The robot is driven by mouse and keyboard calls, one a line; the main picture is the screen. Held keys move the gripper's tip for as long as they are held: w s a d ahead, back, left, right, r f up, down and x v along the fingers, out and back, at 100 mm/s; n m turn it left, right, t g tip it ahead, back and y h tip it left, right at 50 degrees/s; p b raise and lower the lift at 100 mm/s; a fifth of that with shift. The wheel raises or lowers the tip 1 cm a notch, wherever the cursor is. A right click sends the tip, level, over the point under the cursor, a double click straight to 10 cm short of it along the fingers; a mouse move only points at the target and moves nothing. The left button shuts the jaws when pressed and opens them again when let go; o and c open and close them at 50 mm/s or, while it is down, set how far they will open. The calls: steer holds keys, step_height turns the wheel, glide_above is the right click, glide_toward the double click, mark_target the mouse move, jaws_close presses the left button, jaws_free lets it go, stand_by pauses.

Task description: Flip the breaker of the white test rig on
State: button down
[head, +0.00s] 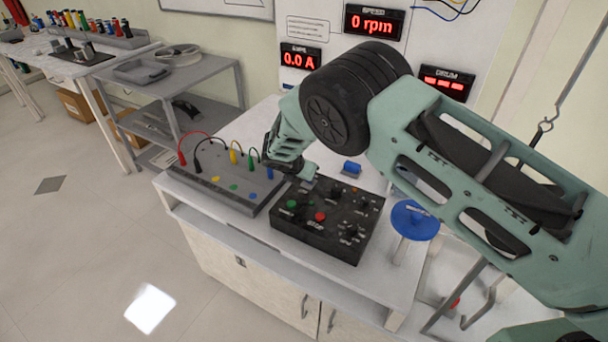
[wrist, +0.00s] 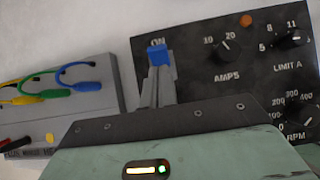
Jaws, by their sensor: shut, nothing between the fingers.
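The white test rig (head: 180,200) is a white bench with a black control box (head: 340,240) on top. In the wrist view, a blue lever tip (wrist: 158,54), apparently the breaker, shows at the box's upper left corner, just below the word ON. My gripper (head: 306,182) is shut and empty, low over that corner. In the wrist view its grey fingers (wrist: 157,88) reach up to the blue tip; I cannot tell whether they touch. The fingers hide the lower part of the lever. The displays read 0.0 A (head: 299,57) and 0 rpm (head: 374,21).
A grey terminal box with coloured cables (head: 225,190) stands left of the control box. A small blue object (head: 352,167) lies behind it, and a blue disc (head: 414,220) is at its right. Green (head: 291,204) and red (head: 320,216) buttons are on its front part.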

steer(key=shift+d+r, duration=0.1)
steer(key=shift+r+p, duration=0.4)
steer(key=shift+r, duration=0.35)
steer(key=shift+s+a+r, duration=0.2)
steer(key=shift+s+a, duration=0.05)
steer(key=b+v, duration=0.2)
steer(key=v, duration=1)
steer(key=shift+d+r, duration=0.15)
steer(key=shift+r, duration=0.25)
steer(key=shift+w, duration=0.2)
